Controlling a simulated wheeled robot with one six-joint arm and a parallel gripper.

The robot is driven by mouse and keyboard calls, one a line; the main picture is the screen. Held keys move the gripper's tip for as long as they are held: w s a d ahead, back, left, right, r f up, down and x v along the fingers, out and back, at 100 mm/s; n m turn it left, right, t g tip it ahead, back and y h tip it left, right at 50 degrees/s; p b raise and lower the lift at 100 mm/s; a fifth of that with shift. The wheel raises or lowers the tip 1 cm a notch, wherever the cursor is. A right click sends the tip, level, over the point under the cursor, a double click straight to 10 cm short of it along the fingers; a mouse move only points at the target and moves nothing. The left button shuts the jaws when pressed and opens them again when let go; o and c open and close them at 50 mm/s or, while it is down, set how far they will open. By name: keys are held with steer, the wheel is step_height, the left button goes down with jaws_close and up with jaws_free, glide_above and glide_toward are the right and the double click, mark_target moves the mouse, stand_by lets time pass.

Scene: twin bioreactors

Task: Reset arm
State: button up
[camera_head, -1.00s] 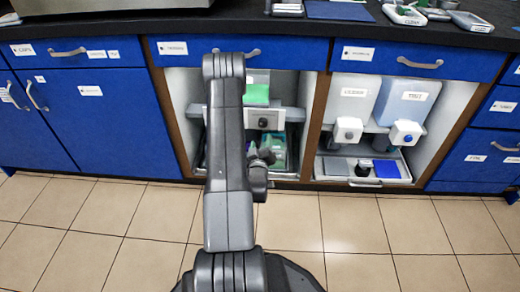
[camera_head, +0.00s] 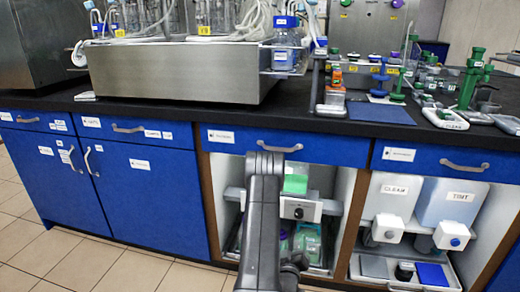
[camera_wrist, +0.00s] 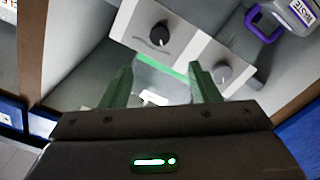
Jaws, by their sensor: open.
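My gripper (camera_wrist: 160,88) shows in the wrist view with its two green fingers spread apart and nothing between them. It points into an open cabinet bay, toward a white panel (camera_wrist: 190,45) with a black knob and a grey knob. In the head view my arm reaches forward in front of the bay with the knobbed unit (camera_head: 310,209). My gripper's fingers are hidden there behind the arm.
The black counter (camera_head: 250,117) with blue drawers (camera_head: 280,146) stands above the bay. The bay to the right holds a CLEAN container (camera_head: 393,196) and a TINT container (camera_head: 450,203). Tiled floor (camera_head: 80,262) is clear at left.

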mark_target(298, 216)
steer(key=b+x, duration=0.2)
steer(key=x, duration=1.1)
steer(key=shift+w+b, duration=0.2)
steer(key=shift+b, duration=0.2)
steer(key=shift+s, duration=0.15)
